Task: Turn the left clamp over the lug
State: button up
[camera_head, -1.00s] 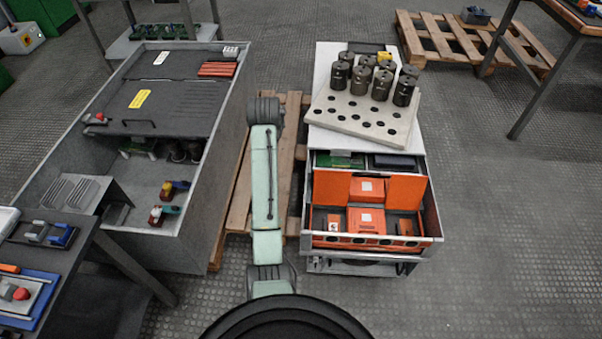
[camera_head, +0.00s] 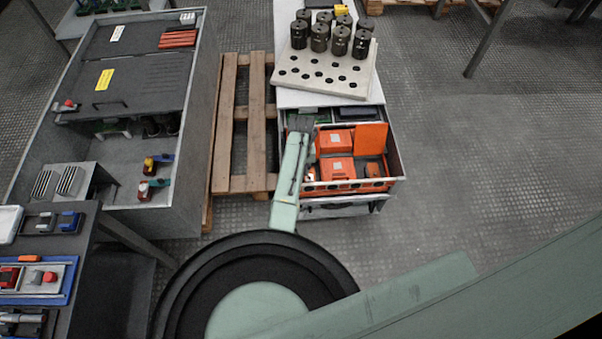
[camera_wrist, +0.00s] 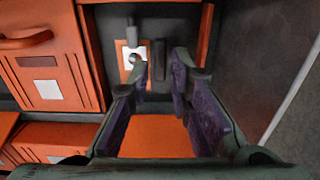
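My gripper (camera_wrist: 162,82) shows in the wrist view. Its two fingers, with purple inner pads, stand apart with nothing held between them. Beyond the fingertips is a dark recess between orange walls. In it a small grey metal fitting (camera_wrist: 132,38) with a rounded end stands in front of a white and orange plate (camera_wrist: 125,70). A dark upright bar (camera_wrist: 159,54) is just right of it. The fingers appear short of both. I cannot tell which part is the left clamp or the lug.
In the wrist view an orange box (camera_wrist: 48,80) with a handle is at left. In the head view an open drawer (camera_head: 398,165) holds orange boxes, under a board (camera_head: 300,85) of dark cylinders. A grey crate (camera_head: 190,200) and workbench (camera_head: 90,225) stand left. Floor at right is clear.

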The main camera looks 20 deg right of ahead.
jog(key=shift+f, duration=1.4)
jog(key=shift+c, duration=0.3)
grip_shut()
